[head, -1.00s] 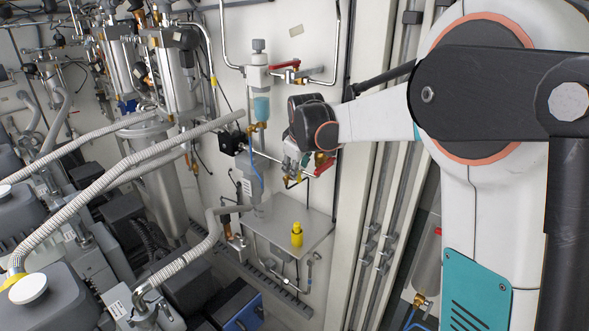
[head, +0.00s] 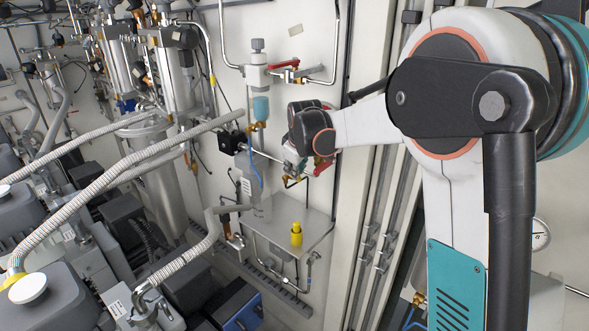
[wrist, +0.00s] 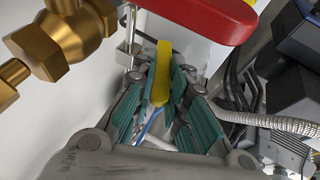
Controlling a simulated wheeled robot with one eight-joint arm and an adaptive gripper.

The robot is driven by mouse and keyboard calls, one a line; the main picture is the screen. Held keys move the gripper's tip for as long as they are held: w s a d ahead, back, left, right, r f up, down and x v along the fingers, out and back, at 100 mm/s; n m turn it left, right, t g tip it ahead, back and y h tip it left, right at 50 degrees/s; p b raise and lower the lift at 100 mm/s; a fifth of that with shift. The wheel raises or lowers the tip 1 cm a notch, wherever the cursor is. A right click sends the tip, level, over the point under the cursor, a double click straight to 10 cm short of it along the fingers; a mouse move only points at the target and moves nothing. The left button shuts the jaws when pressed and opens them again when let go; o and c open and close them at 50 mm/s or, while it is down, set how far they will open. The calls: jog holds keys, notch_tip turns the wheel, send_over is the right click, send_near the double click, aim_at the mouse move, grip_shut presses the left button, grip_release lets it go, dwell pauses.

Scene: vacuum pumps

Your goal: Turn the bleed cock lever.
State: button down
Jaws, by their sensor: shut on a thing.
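A slim yellow lever (wrist: 163,62) stands between the teal-padded fingers of my gripper (wrist: 165,82) in the wrist view, and the fingers are shut on it. A red lever (wrist: 190,18) crosses the top of that view, close above the fingers, beside a brass fitting (wrist: 68,38). In the head view my gripper (head: 294,164) is at the wall piping, mostly hidden behind my dark wrist joint. A bit of red (head: 324,164) shows beside it. The yellow lever cannot be made out clearly there.
Another red-handled valve (head: 284,65) is on the wall above. A metal shelf (head: 275,232) with a yellow fitting (head: 297,234) is below my gripper. Ribbed hoses (head: 110,178) and pumps fill the left. A pale wall post (head: 352,200) stands close on the right.

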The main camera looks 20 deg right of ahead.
jog(key=shift+w+d+r+g+y, duration=0.1)
jog(key=shift+w+d+g+y, duration=0.15)
jog(key=shift+g+y, duration=0.2)
jog(key=c, duration=1.6)
grip_release()
jog(key=shift+s, duration=0.1)
jog(key=v, duration=1.2)
jog(key=shift+c, duration=0.2)
